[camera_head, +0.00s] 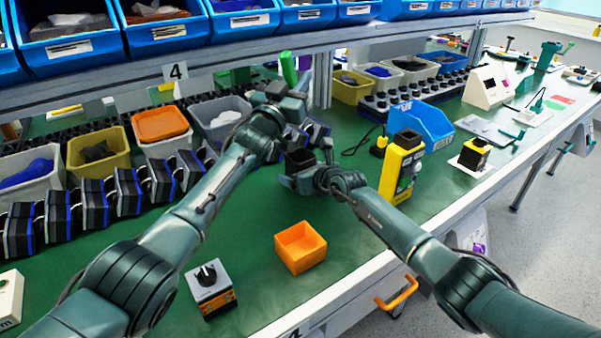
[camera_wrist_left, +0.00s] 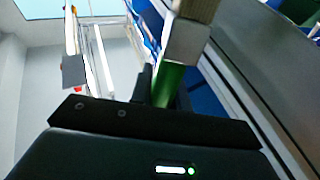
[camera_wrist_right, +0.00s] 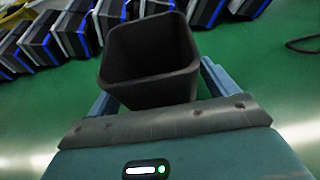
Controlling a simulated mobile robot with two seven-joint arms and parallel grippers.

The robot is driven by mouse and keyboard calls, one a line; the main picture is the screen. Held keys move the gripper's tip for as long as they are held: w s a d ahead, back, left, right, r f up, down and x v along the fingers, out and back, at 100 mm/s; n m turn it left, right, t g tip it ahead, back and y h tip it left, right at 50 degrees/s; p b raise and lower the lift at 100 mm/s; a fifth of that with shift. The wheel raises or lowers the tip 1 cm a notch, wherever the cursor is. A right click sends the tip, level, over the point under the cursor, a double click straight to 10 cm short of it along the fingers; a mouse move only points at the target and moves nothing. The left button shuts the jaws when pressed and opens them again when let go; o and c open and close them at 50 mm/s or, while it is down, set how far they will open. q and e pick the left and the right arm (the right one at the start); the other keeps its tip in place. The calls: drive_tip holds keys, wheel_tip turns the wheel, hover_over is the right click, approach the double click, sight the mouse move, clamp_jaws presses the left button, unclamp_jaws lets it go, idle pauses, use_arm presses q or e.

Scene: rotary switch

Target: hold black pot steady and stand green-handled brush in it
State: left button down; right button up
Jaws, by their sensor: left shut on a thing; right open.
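The black pot (camera_head: 299,161) stands upright on the green bench. In the right wrist view, the pot (camera_wrist_right: 152,90) lies between the fingers of my right gripper (camera_wrist_right: 155,98), which is open around it; the pot's visible inside looks empty.
An orange box (camera_head: 301,247) and a rotary switch (camera_head: 211,286) stand in front. A yellow-black device (camera_head: 402,168) and a blue bin (camera_head: 420,123) stand right of the pot. Several black-blue modules line the left. The shelf edge (camera_head: 215,63) runs close to the brush.

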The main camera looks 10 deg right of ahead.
drive_tip(key=shift+c, duration=0.2)
drive_tip(key=c, duration=0.9)
use_arm(q)
drive_tip(key=c, duration=1.3)
unclamp_jaws()
use_arm(e)
drive_tip(key=shift+c, duration=0.6)
use_arm(q)
drive_tip(key=shift+o, duration=0.2)
drive_tip(key=shift+v, duration=0.8)
drive_tip(key=v, duration=1)
drive_tip(key=shift+s, duration=0.2)
drive_tip(key=shift+a, duration=0.1)
use_arm(e)
drive_tip(key=o, duration=1.1)
drive_tip(key=shift+c, duration=0.2)
